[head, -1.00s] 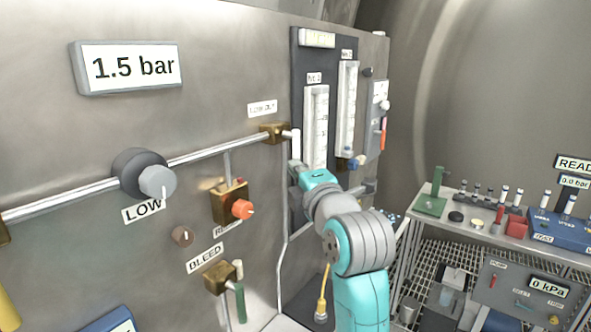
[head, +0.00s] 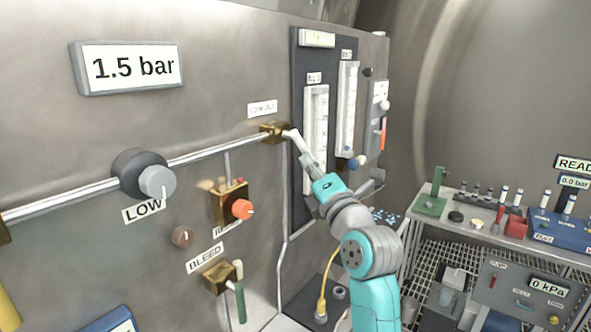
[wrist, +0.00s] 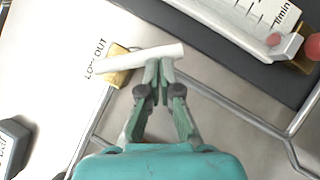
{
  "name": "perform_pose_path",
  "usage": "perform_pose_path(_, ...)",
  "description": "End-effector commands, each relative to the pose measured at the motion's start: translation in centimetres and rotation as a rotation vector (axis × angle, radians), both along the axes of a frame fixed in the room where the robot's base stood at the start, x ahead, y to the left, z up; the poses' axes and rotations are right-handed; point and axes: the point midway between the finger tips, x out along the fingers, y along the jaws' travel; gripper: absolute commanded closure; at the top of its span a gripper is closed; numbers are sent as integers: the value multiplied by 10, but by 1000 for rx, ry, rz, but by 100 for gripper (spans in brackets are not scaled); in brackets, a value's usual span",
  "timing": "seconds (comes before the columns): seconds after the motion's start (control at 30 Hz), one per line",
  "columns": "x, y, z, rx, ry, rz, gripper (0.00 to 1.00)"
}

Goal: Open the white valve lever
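The white valve lever (head: 298,140) is on the brass LOW OUT valve (head: 273,131) at the right end of the pipe. In the head view it slants down to the right. In the wrist view the lever (wrist: 150,58) runs across the tips of my gripper (wrist: 160,70), its left part in front of the brass body (wrist: 117,78). My gripper (head: 306,158) is at the lever's lower side. Its fingers are close together, and the tips appear to touch the lever's edge. The lever lies across the fingers, not between them.
Flow tubes (head: 316,135) stand on a dark panel just right of the lever. The LOW knob (head: 157,182), an orange knob (head: 242,209) and the BLEED valve (head: 220,277) are on the wall to the left. A bench (head: 480,228) with small items stands at right.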

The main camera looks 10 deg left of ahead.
Motion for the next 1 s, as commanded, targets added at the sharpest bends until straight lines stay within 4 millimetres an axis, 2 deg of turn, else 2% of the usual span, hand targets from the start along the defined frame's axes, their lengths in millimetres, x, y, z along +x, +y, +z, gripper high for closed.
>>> perform_pose_path(0.5, 26, -10, 14, -1, 2, -1, 100)
perform_pose_path(1.0, 37, -15, 29, 0, 2, -1, 100)
